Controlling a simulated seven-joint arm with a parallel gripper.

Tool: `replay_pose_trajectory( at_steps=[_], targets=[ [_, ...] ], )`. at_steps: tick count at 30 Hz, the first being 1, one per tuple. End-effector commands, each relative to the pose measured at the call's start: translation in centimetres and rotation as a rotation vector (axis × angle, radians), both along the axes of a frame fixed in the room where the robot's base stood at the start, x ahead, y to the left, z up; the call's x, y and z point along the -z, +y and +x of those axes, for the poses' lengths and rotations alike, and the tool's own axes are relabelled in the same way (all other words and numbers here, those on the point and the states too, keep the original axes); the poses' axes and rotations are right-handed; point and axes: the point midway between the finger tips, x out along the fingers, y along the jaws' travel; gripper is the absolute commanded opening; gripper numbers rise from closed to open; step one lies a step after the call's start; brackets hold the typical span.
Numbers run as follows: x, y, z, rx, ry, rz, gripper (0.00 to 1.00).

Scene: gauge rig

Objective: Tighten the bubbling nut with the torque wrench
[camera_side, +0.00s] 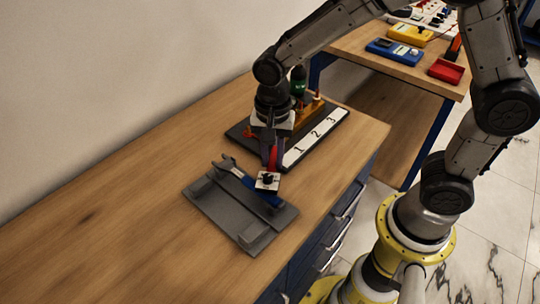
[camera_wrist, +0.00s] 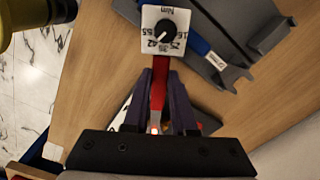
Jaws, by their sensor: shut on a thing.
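My gripper (camera_wrist: 160,85) is shut on the red handle of the torque wrench (camera_wrist: 158,92). The wrench's white square dial (camera_wrist: 165,32), marked Nm with a black knob, sticks out beyond the fingers; it also shows in the side view (camera_side: 267,181). In the side view my gripper (camera_side: 271,158) is over the near edge of the gauge rig, beside the grey holder. The rig (camera_side: 316,141) has a white strip numbered 1, 2, 3 and brass-coloured fittings (camera_side: 313,108) behind it, partly hidden by my arm. I cannot make out any bubbles or which nut bubbles.
The grey holder (camera_side: 240,232) lies on the wooden bench, with a blue-handled open-end wrench (camera_side: 228,166) in it. A dark green bottle (camera_side: 298,78) stands behind the rig. A second table holds meters and a red tray (camera_side: 446,71). The bench's left side is clear.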

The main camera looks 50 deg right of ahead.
Motion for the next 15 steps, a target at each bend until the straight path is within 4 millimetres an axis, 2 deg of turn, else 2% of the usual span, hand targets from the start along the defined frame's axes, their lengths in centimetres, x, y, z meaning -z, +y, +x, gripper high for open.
replay_pose_trajectory(
  at_steps=[15],
  targets=[
    [-0.05,-0.39,-0.64,-0.057,-0.002,0.000,0.00]
  ],
)
